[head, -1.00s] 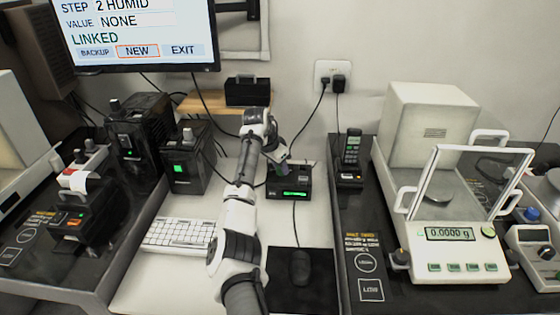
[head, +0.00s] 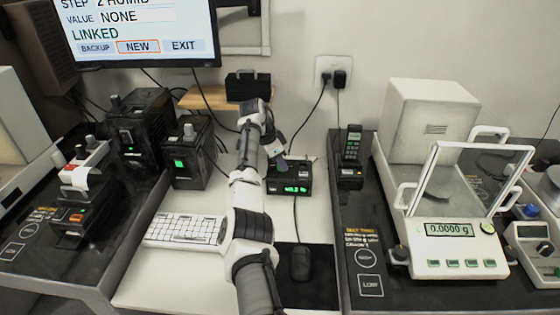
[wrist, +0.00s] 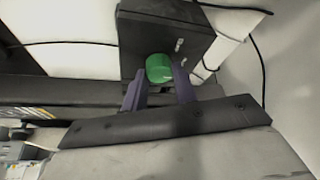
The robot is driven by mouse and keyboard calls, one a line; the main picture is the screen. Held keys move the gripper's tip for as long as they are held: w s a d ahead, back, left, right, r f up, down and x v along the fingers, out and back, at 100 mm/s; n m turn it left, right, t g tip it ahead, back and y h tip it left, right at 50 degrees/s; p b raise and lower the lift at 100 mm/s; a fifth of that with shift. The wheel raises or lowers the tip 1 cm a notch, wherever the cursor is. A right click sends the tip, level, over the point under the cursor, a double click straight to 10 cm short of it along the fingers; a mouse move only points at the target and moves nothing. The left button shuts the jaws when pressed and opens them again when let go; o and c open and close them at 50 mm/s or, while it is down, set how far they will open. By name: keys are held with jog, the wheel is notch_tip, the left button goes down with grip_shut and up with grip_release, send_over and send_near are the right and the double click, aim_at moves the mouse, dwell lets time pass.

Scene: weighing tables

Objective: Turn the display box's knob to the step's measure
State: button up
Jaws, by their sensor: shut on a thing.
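The display box (head: 290,187) is a small black box with a lit green readout, standing on the white desk behind the mouse. The readout's characters are too small to read surely. My gripper (head: 282,160) is at the top of this box, partly hidden by my wrist. In the wrist view my gripper (wrist: 160,84) has its two purple fingers on either side of a green knob (wrist: 158,67) on a black box, and is shut on it. The monitor (head: 140,30) shows STEP 2 HUMID, VALUE NONE, LINKED, with NEW outlined.
A keyboard (head: 186,229) lies left of my arm and a black mouse (head: 300,262) lies right of it. Two black boxes with knobs stand at left, one (head: 192,165) nearest. A handset (head: 352,147) and a balance (head: 450,232) reading 0.0000 g stand at right.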

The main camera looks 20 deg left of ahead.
jog(key=o, duration=1)
jog(key=shift+c, duration=0.2)
jog(key=b+v, duration=0.2)
jog(key=v, duration=1.1)
jog(key=shift+r, duration=0.4)
jog(key=shift+s, duration=0.1)
